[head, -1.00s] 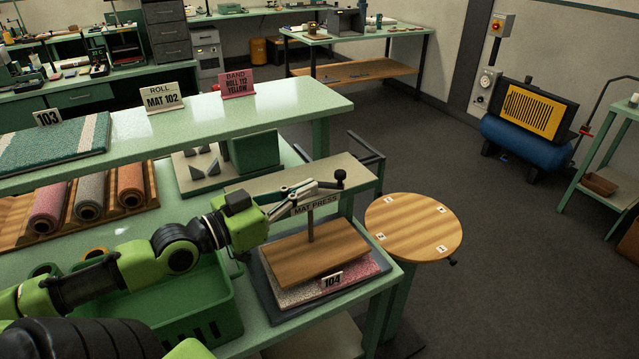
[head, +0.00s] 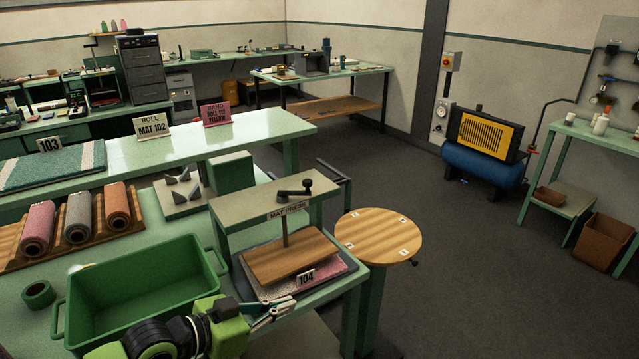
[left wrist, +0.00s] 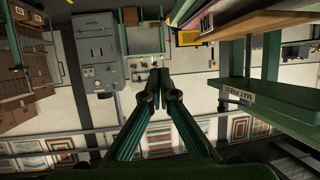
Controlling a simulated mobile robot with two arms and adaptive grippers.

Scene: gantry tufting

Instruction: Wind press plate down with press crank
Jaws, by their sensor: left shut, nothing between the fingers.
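The mat press (head: 226,211) stands at the right end of the green bench. Its dark press crank (head: 294,191) sits on top of the beam, with nothing holding it. The wooden press plate (head: 290,257) hangs on the screw, low over a pink and white mat (head: 327,274) tagged 104. I cannot tell whether plate and mat touch. My left gripper (head: 290,305) is shut and empty, in front of the press and below the crank, apart from it. Its closed fingers also show in the left wrist view (left wrist: 158,78). My right gripper is not in view.
A green crate (head: 75,300) stands left of the press, beside my left arm. A round wooden table (head: 379,236) stands close to the right of the press. A raised shelf (head: 262,128) runs behind. The floor (head: 460,270) at right is clear.

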